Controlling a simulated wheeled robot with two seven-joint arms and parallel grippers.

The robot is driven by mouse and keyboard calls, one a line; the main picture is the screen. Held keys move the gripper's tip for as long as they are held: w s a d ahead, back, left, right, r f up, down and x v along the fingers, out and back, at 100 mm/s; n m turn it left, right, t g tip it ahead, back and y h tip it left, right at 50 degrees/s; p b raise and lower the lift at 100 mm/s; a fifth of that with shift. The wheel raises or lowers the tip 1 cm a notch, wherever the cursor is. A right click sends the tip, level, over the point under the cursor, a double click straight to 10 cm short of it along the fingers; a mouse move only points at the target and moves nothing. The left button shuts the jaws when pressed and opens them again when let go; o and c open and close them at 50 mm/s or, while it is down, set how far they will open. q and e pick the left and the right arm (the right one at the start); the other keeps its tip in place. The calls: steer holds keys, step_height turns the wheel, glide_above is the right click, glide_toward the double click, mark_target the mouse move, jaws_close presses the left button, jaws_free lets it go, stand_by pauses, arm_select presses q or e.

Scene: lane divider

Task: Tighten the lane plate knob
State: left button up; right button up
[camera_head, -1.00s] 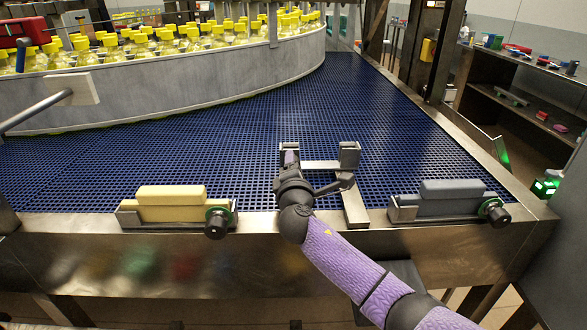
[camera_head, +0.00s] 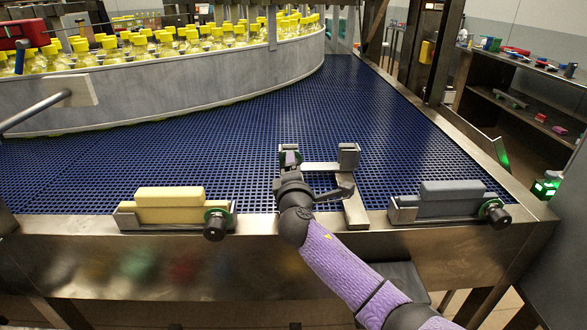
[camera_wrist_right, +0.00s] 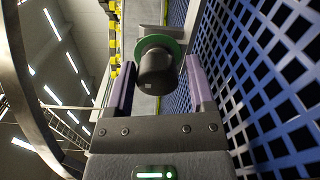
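A metal bracket (camera_head: 320,166) with two upright ends stands over the blue conveyor belt, its long leg (camera_head: 355,213) reaching the front rail. My right gripper (camera_head: 290,158) is at the bracket's left end. In the right wrist view a black knob (camera_wrist_right: 157,75) with a green ring (camera_wrist_right: 172,46) sits between the two purple fingers of my right gripper (camera_wrist_right: 160,84). Gaps show on both sides of the knob, so the gripper is open around it, not clamped. In the head view my gripper mostly hides this knob. My left gripper is not in view.
On the front rail, a yellow block (camera_head: 168,205) with a black knob (camera_head: 215,227) is on the left and a dark grey block (camera_head: 452,198) with a black knob (camera_head: 497,214) on the right. A curved wall (camera_head: 170,94) with yellow-capped bottles is behind. The middle of the belt is empty.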

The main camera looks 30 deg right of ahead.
steer(key=shift+o, duration=1)
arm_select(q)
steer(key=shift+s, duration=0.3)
arm_select(e)
steer(key=shift+r, duration=0.1)
steer(key=shift+s+a, duration=0.15)
steer(key=shift+s, duration=0.05)
steer(key=p+v, duration=0.2)
steer(key=v, duration=0.6)
steer(key=shift+s+a+p, duration=0.25)
steer(key=shift+s+p, duration=0.05)
steer(key=shift+p, duration=0.1)
steer(key=shift+s+a, duration=0.15)
steer(key=shift+s, duration=0.15)
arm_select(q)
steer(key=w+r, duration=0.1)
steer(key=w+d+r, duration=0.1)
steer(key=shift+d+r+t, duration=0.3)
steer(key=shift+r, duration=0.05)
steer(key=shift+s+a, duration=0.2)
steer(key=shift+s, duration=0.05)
